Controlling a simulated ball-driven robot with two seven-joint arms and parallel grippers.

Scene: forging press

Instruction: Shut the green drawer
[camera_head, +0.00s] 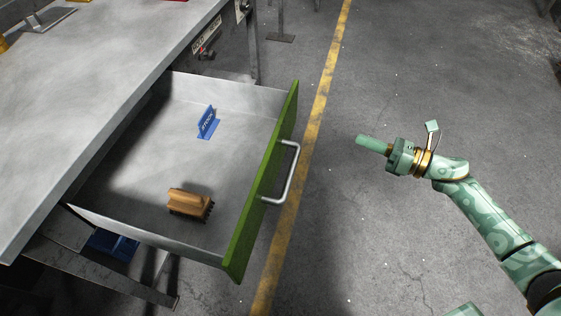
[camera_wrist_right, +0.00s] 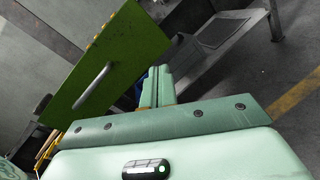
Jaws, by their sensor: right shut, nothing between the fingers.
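The green drawer (camera_head: 262,190) is pulled well out from under the grey workbench. Its green front carries a silver bar handle (camera_head: 290,173). Inside lie a blue block with white lettering (camera_head: 208,122) and a wooden brush (camera_head: 190,204). My right gripper (camera_head: 362,141) is shut and empty, to the right of the handle and apart from it, its fingers pointing left toward the drawer. In the right wrist view the green front (camera_wrist_right: 115,62) with its handle (camera_wrist_right: 92,88) shows at upper left, beyond the shut fingers (camera_wrist_right: 157,88). My left gripper is not in view.
The grey workbench (camera_head: 110,60) fills the left, with its metal legs below. A blue object (camera_head: 112,243) sits beneath the drawer. A yellow floor line (camera_head: 318,105) runs past the drawer front. The concrete floor between gripper and drawer is clear.

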